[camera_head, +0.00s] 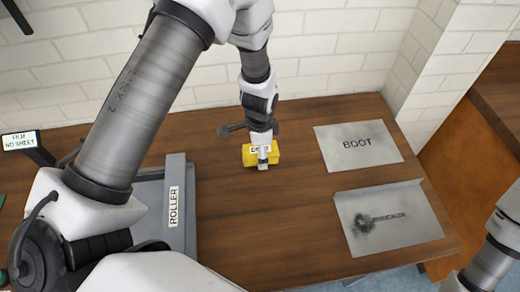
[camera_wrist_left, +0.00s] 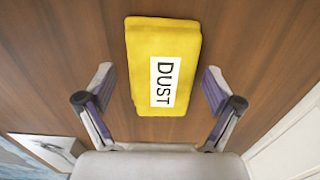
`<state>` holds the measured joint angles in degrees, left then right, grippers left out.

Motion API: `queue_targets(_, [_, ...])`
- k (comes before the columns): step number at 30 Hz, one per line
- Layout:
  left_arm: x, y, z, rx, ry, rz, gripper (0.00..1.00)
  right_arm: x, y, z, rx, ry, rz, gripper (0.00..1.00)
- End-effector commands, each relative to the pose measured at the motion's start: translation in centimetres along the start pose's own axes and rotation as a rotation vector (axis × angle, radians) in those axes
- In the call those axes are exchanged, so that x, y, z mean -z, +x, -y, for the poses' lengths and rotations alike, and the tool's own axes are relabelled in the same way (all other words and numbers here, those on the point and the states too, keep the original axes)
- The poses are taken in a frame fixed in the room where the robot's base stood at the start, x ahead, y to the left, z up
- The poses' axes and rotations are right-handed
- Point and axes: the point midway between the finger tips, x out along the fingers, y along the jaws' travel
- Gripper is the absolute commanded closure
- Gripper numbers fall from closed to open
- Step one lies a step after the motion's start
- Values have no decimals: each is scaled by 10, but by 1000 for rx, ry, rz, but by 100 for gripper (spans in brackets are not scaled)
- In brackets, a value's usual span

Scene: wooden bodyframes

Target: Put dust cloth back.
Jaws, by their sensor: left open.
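The yellow dust cloth (camera_head: 249,160) lies folded on the wooden table near its back edge. In the left wrist view the cloth (camera_wrist_left: 140,60) shows a white label reading DUST. My left gripper (camera_head: 264,160) is above it, pointing down, and hides part of it in the head view. In the left wrist view the fingers of my left gripper (camera_wrist_left: 157,82) are apart, one on each side of the near part of the cloth, with gaps between. My right arm shows at the right edge of the head view, but its gripper cannot be made out.
A grey plate marked BOOT (camera_head: 350,160) lies at the back right. A second grey plate (camera_head: 420,222) with a black smudge lies in front of it. A grey tray labelled ROLLER (camera_head: 176,180) is on the left. The table middle (camera_head: 265,220) is clear; a brick wall (camera_head: 335,60) stands behind.

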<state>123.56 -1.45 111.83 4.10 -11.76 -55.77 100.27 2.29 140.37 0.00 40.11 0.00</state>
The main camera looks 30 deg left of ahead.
Motion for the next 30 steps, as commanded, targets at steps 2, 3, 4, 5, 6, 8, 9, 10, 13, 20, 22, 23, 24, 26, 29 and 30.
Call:
queue_targets(2, [0, -4, 0, 0, 0, 0, 8, 0, -2, 0, 0, 0, 0, 60])
queue_targets(3, [0, -6, 0, 1, 0, -1, 8, 0, 0, 0, 0, 0, 0, 60])
queue_targets(4, [1, -10, 1, 2, 0, -2, 8, 0, 1, 0, 0, 0, 0, 60])
queue_targets(5, [1, -14, 1, 2, 0, -2, 8, 0, 2, 0, 0, 0, 0, 60])
queue_targets(6, [1, -22, 1, 4, 0, -3, 8, 0, 4, 0, 0, 0, 0, 60])
queue_targets(8, [1, -36, 1, 5, 0, -4, 8, 0, 6, 0, 0, 0, 0, 60])
queue_targets(9, [1, -47, 1, 5, 0, -4, 8, 0, 8, 0, 0, 0, 0, 60])
queue_targets(10, [1, -55, 1, 6, 0, -4, 8, 0, 9, 0, 0, 0, 0, 60])
queue_targets(13, [1, -82, 1, 5, 0, -4, 8, 0, 12, 0, 0, 0, 0, 60])
queue_targets(20, [0, -119, 0, 1, 0, -1, 8, 0, 15, 0, 0, 0, 0, 60])
queue_targets(22, [0, -122, 0, 1, 0, -1, 8, 0, 15, 0, 0, 0, 0, 60])
queue_targets(23, [0, -123, 0, 0, 0, 0, 8, 0, 15, 0, 0, 0, 0, 60])
queue_targets(24, [0, -123, 0, 0, 0, 0, 8, 0, 15, 0, 0, 0, 0, 60])
queue_targets(26, [0, -123, 0, 0, 0, 0, 8, 0, 15, 0, 0, 0, 0, 60])
queue_targets(29, [0, -123, 0, 0, 0, 0, 8, 0, 15, 0, 0, 0, 0, 60])
queue_targets(30, [0, -123, 0, 0, 0, 0, 8, 0, 15, 0, 0, 0, 0, 60])
